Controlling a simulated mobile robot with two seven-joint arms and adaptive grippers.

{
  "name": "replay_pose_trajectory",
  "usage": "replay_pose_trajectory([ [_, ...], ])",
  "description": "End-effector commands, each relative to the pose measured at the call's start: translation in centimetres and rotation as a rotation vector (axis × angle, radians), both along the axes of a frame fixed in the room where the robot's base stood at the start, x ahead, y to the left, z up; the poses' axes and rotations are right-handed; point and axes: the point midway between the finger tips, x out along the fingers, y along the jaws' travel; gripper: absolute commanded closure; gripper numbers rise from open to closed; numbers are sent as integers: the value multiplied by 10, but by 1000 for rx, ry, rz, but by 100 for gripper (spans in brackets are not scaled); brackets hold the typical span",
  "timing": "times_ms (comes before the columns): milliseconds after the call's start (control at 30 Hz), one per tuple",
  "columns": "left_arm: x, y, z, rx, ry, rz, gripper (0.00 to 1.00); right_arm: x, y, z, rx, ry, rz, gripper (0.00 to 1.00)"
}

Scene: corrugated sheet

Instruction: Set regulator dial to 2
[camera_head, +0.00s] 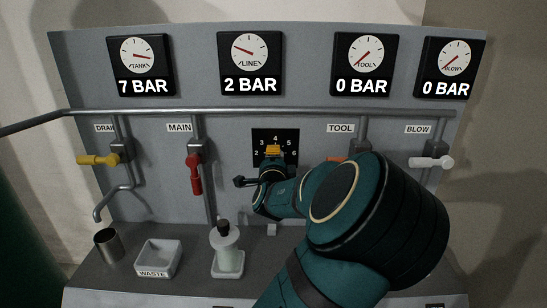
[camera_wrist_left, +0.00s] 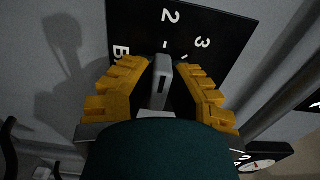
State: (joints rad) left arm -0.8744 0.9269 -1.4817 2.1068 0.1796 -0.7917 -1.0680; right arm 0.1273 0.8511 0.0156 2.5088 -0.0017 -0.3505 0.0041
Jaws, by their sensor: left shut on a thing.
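The regulator dial panel (camera_head: 262,138) is a black square with white numbers in the middle of the grey board. My left gripper (camera_head: 272,152), with yellow fingers, is at the dial and hides most of its knob in the head view. In the left wrist view the grey knob (camera_wrist_left: 161,75) stands between the yellow fingers of my left gripper (camera_wrist_left: 160,85), which is shut on it. The knob's end points roughly toward the 2 on the black panel (camera_wrist_left: 205,25). The LINE gauge (camera_head: 250,62) reads 2 BAR. My right gripper is not in view.
The TANK gauge (camera_head: 142,65) reads 7 BAR; the TOOL gauge (camera_head: 363,64) and BLOW gauge (camera_head: 448,67) read 0 BAR. Red MAIN (camera_head: 194,173), yellow DRAIN (camera_head: 97,160) and white BLOW (camera_head: 432,162) handles flank the dial. A bottle (camera_head: 226,250), waste tray (camera_head: 157,272) and metal cup (camera_head: 107,243) stand below.

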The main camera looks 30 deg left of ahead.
Motion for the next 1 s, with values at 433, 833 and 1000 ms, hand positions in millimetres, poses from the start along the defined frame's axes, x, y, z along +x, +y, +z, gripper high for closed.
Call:
replay_pose_trajectory([
  [433, 0, 0, 2, 1, -4, -1, 54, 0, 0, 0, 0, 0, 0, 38],
  [833, -10, -7, 1, 1, 1, -1, 54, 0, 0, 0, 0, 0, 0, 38],
  [1000, -36, -24, 0, 1, 0, -3, 54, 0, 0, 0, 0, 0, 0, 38],
])
